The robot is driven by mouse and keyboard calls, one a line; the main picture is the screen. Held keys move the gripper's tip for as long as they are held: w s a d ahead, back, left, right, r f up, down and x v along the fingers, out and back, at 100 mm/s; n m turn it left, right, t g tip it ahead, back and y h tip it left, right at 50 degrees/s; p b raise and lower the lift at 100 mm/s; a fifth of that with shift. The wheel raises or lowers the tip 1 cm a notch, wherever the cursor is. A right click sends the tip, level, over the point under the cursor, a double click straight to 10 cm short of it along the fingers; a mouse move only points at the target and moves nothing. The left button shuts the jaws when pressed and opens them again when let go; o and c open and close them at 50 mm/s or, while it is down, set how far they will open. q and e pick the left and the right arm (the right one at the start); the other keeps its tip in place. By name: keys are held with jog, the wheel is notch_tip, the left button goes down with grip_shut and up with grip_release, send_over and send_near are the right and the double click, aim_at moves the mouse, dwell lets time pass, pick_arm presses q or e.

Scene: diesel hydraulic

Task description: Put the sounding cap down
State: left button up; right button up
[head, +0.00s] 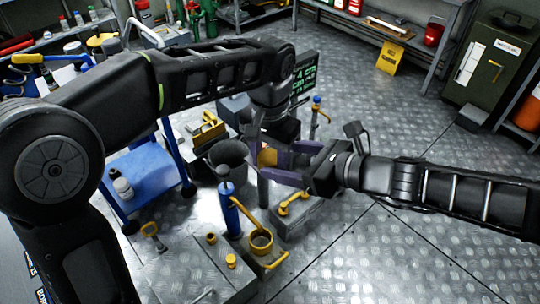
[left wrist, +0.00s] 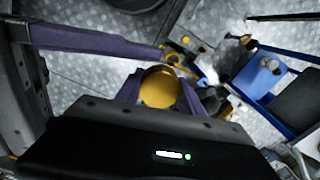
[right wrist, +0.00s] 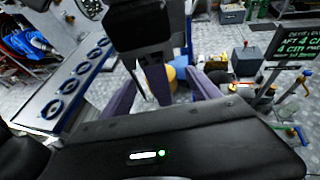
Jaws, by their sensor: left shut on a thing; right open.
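The sounding cap, a round yellow piece (head: 267,157), is between my two grippers in the head view. It also shows in the left wrist view (left wrist: 160,88) and the right wrist view (right wrist: 170,76). My left gripper (head: 259,149) is shut on the cap with purple fingers, held above the floor fittings. My right gripper (head: 277,164) is open, its purple fingers reaching in from the right close around the cap area. Whether they touch the cap cannot be told. The grippers hide part of the cap.
Below stand a dark bucket (head: 229,160), a blue cylinder (head: 236,222), a yellow cup-like fitting (head: 262,242) and a box with a yellow handle (head: 294,204). A blue cart (head: 145,168) is at left. A yellow sign (head: 390,57) stands behind. Floor at right is clear.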

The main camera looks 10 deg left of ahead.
aim_at(271, 158)
jog(key=shift+x, duration=2.3)
jog(key=shift+s, duration=0.1)
jog(key=c, duration=1.4)
pick_arm(q)
jog(key=o, duration=1.3)
jog(key=shift+o, duration=0.2)
